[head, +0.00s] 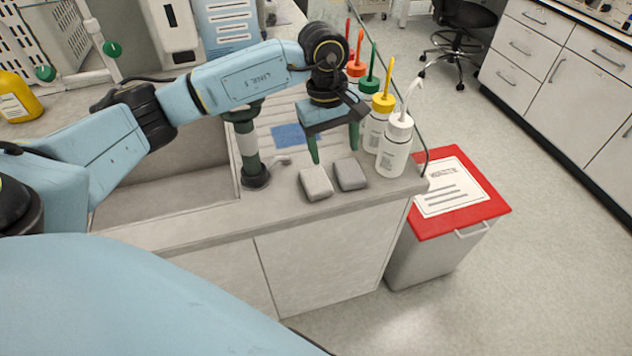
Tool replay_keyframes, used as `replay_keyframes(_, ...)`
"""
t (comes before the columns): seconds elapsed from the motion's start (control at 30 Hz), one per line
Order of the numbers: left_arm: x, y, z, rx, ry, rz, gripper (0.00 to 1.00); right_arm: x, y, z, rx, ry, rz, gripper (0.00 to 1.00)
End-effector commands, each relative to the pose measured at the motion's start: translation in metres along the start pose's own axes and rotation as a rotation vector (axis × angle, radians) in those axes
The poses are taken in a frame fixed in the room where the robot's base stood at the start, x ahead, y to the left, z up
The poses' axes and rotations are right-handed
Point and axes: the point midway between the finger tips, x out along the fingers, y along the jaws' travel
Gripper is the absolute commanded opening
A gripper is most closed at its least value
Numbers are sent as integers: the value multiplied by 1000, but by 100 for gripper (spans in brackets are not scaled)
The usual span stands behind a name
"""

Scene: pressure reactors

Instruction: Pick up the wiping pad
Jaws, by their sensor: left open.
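Two small rounded pads lie side by side near the front edge of the counter: a lighter beige-grey pad (316,184) on the left and a darker grey pad (351,174) on the right. A flat blue cloth-like piece (289,137) lies farther back. I cannot tell for sure which one is the wiping pad. My left gripper (335,156) is open and empty, with its green fingers pointing down. In the picture its fingertips are just behind the two pads; their height above the counter is hard to judge. My right gripper is not in view.
Several wash bottles (395,147) with coloured caps stand right of the pads, close to the gripper. A dark green post (250,150) stands left of them, beside the sink basin (170,190). A red-lidded bin (462,205) stands right of the counter.

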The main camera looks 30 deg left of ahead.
Motion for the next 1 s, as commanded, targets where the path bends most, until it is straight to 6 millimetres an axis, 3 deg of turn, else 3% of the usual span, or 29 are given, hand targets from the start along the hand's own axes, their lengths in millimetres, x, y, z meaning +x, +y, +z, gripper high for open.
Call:
replay_keyframes(0.03,-7,-7,-13,7,47,-38,65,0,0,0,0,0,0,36)
replay_keyframes(0.17,-11,-19,-29,17,106,-97,65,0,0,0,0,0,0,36)
replay_keyframes(0.5,48,-26,-36,17,109,-105,65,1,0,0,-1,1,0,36)
replay_keyframes(0.77,69,-28,-37,18,109,-103,65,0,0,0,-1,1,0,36)
replay_keyframes(1.0,103,-35,-34,16,107,-103,65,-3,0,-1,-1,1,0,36)
